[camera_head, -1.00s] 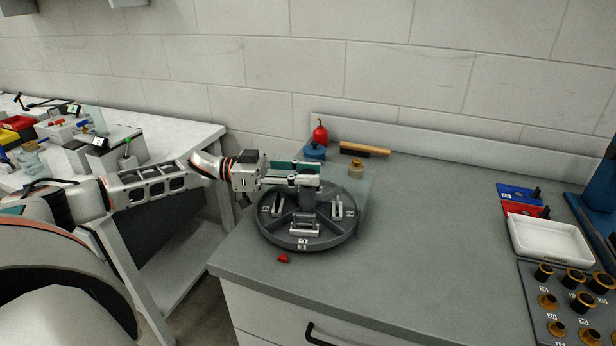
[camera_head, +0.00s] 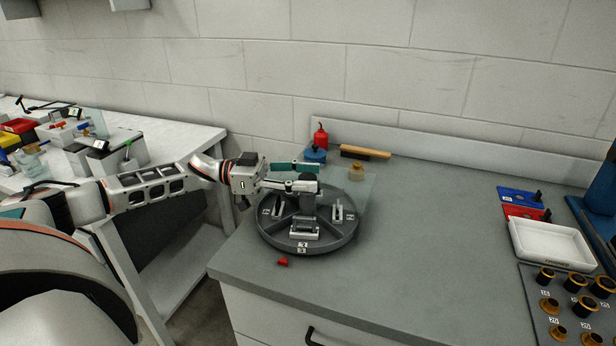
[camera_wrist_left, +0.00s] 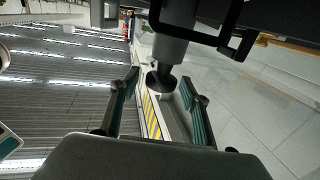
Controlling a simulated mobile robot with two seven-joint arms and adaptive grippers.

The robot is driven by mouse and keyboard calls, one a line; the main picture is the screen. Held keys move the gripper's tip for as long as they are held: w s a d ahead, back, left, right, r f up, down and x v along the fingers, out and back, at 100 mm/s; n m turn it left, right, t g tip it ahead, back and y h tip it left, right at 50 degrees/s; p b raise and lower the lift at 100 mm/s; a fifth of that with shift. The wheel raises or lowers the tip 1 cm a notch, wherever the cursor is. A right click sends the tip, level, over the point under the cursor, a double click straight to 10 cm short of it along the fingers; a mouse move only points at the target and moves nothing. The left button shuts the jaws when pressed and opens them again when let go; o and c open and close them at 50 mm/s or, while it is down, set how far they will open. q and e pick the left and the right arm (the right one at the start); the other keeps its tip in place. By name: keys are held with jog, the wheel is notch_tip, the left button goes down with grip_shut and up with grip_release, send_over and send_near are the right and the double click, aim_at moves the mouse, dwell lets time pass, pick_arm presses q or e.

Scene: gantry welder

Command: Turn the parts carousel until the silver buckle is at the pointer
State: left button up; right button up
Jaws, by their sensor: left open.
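The parts carousel (camera_head: 342,238) is a dark grey round tray with dividers, on the grey bench. A silver buckle-like part (camera_head: 304,229) lies in its front compartment, and another silver part (camera_head: 339,211) stands in the right one; I cannot tell surely which is the silver buckle. A small red pointer (camera_head: 283,262) lies on the bench at the carousel's front left edge. My left gripper (camera_head: 312,176) is open above the carousel at its central post. In the left wrist view, its fingers (camera_wrist_left: 161,82) stand apart with a dark post end between them. The rear compartments are partly hidden by my gripper.
Behind the carousel stand a red bottle (camera_head: 321,136), a blue container (camera_head: 315,154), a wooden-handled brush (camera_head: 365,152) and a brass part (camera_head: 356,172). A white tray (camera_head: 552,245) is at the right. The bench between is clear.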

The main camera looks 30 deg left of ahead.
pick_arm(q)
jog(key=v, duration=1.1)
jog(key=shift+s+a, duration=0.15)
jog(key=shift+a, duration=0.15)
